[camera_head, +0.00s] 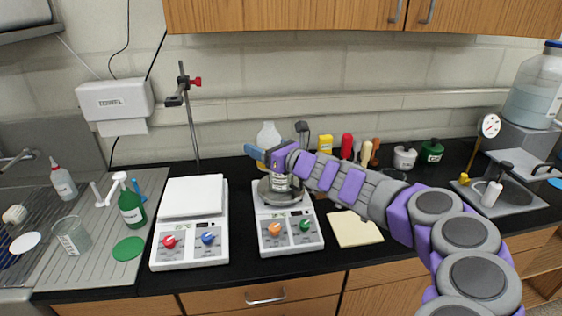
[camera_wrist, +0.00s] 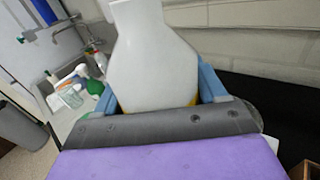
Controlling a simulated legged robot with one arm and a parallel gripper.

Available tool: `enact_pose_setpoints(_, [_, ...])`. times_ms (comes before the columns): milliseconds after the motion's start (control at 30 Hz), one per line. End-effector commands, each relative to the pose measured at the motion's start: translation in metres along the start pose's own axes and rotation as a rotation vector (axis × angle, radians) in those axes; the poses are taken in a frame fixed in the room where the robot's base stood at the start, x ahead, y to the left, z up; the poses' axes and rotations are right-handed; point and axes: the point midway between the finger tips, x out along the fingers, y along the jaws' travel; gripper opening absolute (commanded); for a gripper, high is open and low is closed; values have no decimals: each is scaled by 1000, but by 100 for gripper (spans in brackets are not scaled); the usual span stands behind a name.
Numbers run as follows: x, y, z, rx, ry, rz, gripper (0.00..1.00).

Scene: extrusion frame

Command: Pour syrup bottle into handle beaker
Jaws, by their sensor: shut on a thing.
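My gripper (camera_head: 256,154) is over the right-hand hot plate, its blue fingers closed around a pale bottle (camera_head: 268,135), which appears to be the syrup bottle. In the wrist view the bottle (camera_wrist: 152,60) stands between the fingers (camera_wrist: 158,88), with a yellow strip low on it; its lower part is hidden by my gripper. A clear vessel with white markings (camera_head: 280,184) shows just below my gripper on the round plate. A clear beaker (camera_head: 72,236) stands at the left by the sink. I cannot tell which of these vessels is the handle beaker.
A white square-topped hot plate (camera_head: 192,198) and a clamp stand (camera_head: 190,115) are left of my gripper. A green bottle (camera_head: 131,208) stands beside the sink. Several small containers line the back wall. A cream pad (camera_head: 354,229) lies right of the hot plate, below my arm.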

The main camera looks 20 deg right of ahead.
Motion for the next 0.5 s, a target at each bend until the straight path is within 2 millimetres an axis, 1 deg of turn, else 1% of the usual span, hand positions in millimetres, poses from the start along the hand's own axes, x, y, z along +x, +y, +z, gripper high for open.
enact_pose_setpoints(333, [-1, 0, 0, -60, -20, -2, 35])
enact_pose_setpoints(433, [-1, 1, 6, -64, -21, -2, 35])
enact_pose_setpoints(500, [-1, 2, 14, -65, -21, -2, 35])
